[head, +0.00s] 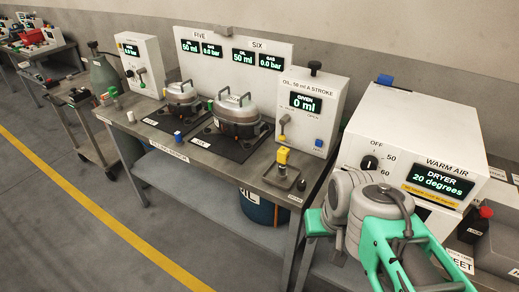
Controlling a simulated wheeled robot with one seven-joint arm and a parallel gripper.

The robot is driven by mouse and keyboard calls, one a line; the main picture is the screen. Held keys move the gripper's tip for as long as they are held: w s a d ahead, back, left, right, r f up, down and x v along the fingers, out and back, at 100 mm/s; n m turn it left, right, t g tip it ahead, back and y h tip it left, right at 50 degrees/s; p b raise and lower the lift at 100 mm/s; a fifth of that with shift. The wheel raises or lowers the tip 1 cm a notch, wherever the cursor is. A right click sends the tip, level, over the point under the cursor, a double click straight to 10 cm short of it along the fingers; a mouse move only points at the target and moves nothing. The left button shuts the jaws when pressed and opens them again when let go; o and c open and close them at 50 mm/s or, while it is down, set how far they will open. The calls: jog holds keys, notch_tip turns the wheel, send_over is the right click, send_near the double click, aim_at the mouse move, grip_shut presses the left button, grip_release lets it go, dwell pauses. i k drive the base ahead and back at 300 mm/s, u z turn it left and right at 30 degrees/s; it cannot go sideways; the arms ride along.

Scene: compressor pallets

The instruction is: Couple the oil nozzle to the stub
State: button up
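In the head view a yellow fitting (283,157), probably the oil nozzle, stands upright in a small holder at the bench's front right. It is below the white oil box (307,108), which reads 50 ml a stroke, given 0 ml. Two silver compressors stand on black mats, number five (182,97) and number six (237,112). Small coloured fittings sit around them, a green one (210,105) and a blue one (178,136) among them. I cannot tell which part is the stub. My teal and grey arm fills the lower right; its fingertips do not show.
The panel (230,55) behind the compressors shows 50 ml oil and 0.0 bar gas for both. A white warm air dryer (420,150) stands at the right, reading 20 degrees. The floor before the bench is clear, with a yellow line (100,208).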

aim_at(283, 156)
jog(key=u, duration=0.65)
jog(key=i, duration=0.75)
jog(key=u, duration=1.25)
jog(key=i, duration=0.35)
jog(key=u, duration=0.2)
